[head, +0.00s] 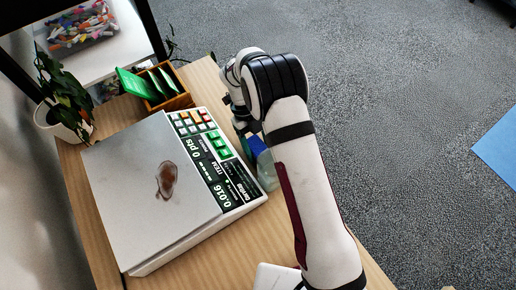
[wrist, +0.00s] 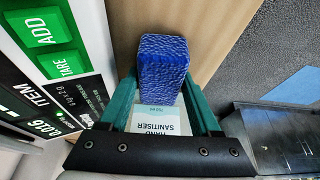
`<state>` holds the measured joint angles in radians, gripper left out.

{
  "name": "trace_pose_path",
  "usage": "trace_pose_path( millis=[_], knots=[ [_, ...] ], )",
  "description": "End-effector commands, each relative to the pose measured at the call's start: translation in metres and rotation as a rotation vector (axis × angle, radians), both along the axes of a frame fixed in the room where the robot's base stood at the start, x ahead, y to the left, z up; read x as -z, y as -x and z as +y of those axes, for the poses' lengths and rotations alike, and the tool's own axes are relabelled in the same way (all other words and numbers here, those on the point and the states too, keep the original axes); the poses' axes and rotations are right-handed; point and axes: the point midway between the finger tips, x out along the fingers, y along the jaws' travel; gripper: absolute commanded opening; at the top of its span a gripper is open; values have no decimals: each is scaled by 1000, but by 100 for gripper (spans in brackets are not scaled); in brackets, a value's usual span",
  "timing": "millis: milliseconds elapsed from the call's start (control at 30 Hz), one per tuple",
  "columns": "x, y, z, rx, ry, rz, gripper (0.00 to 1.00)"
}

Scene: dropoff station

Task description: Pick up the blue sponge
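The blue sponge (wrist: 163,68) is a textured block in the wrist view, with its near end between the tips of my gripper's (wrist: 160,88) teal fingers. The fingers are apart, one on each side of it and very close. I cannot tell whether they press on it. In the head view only a blue part of the sponge (head: 257,146) shows beside my arm. There my gripper (head: 240,122) is mostly hidden behind my wrist.
A hand sanitiser bottle (wrist: 157,124) shows below the sponge in the wrist view, between the fingers. The scale (head: 128,180) stands left of my arm with a brown stain on its plate. A wooden box (head: 168,97) and a potted plant (head: 62,100) are farther back on the table.

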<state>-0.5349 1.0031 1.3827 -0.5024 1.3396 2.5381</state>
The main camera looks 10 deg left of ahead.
Motion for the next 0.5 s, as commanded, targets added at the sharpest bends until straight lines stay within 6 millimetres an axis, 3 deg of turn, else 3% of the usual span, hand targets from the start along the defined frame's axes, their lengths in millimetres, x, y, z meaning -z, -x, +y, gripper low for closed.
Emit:
trace_pose_path(
  millis=[33,300,500],
  knots=[
    [0,0,0,0,0,0,54],
    [0,0,0,0,0,0,7],
    [-2,0,0,0,-1,-1,7]
  ],
)
